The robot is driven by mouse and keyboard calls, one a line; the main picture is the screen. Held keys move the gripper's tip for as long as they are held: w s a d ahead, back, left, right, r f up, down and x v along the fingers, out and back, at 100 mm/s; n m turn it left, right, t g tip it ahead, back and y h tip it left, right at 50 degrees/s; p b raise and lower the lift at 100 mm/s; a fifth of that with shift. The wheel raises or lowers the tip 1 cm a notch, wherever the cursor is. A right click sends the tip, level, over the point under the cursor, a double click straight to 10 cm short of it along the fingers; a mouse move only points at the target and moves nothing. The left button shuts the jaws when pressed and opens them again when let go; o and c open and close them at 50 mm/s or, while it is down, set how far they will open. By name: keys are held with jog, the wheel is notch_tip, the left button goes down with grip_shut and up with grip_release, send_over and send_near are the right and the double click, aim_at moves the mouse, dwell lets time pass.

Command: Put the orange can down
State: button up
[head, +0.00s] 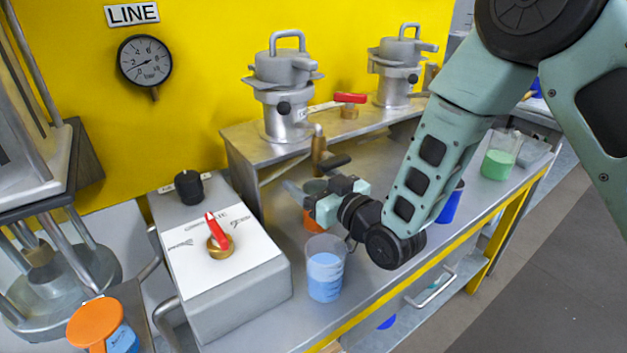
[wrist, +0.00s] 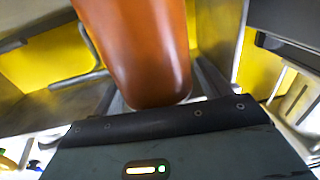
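The orange can (head: 311,220) shows only in part in the head view, behind my gripper (head: 318,197) and below the brass tap. In the wrist view the orange can (wrist: 145,50) fills the upper middle, right in front of my gripper. A grey finger runs along its left side and another shows at its lower right, so my gripper appears shut on it. The can is close to the metal bench top (head: 375,275). My gripper hides its base, and I cannot tell whether it touches the bench.
A clear cup of blue liquid (head: 325,275) stands just in front of my gripper. A blue cup (head: 450,205) and a cup of green liquid (head: 499,160) stand farther right. The valve box (head: 235,300) is at left, the brass tap (head: 318,150) behind. Bare bench lies right of the clear cup.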

jog(key=shift+s+f, duration=0.1)
jog(key=shift+f, duration=0.55)
jog(key=shift+r+p, duration=0.65)
jog(key=shift+p, duration=0.3)
jog(key=p+v, duration=0.3)
jog(key=v, duration=0.8)
jog(key=shift+s+d+r+p, duration=0.2)
jog(key=shift+d+r+p, duration=0.05)
jog(key=shift+d+p, duration=0.05)
